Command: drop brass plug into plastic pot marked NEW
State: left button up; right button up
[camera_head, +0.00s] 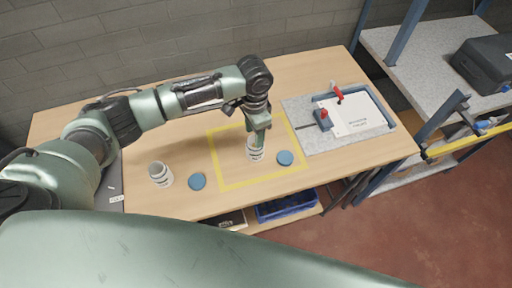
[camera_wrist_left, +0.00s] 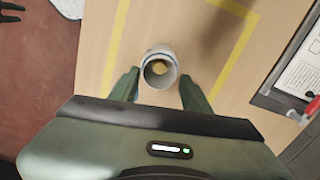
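A white plastic pot (camera_head: 255,153) stands inside the yellow taped square on the bench. In the left wrist view I look down into this pot (camera_wrist_left: 160,52), and a brass-coloured round piece (camera_wrist_left: 160,68) shows inside it, seemingly the brass plug. My left gripper (camera_head: 258,134) is right at the pot. In the left wrist view its fingers (camera_wrist_left: 160,88) are spread, one on each side of the pot's rim, with nothing between them above it. A second white pot (camera_head: 160,174) stands to the left, outside the square. No NEW marking is legible on either pot.
Blue lids lie beside the pots, one right of the pot in the square (camera_head: 285,158), one left of the square (camera_head: 197,181). A grey board with a white plate (camera_head: 355,116) and red-handled clamps lies to the right. A brick wall stands behind.

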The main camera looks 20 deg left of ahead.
pick_arm(q)
notch_tip(320, 180, up, 8)
jog(key=b, duration=0.1)
jog(key=shift+b, duration=0.3)
jog(key=shift+f, duration=0.1)
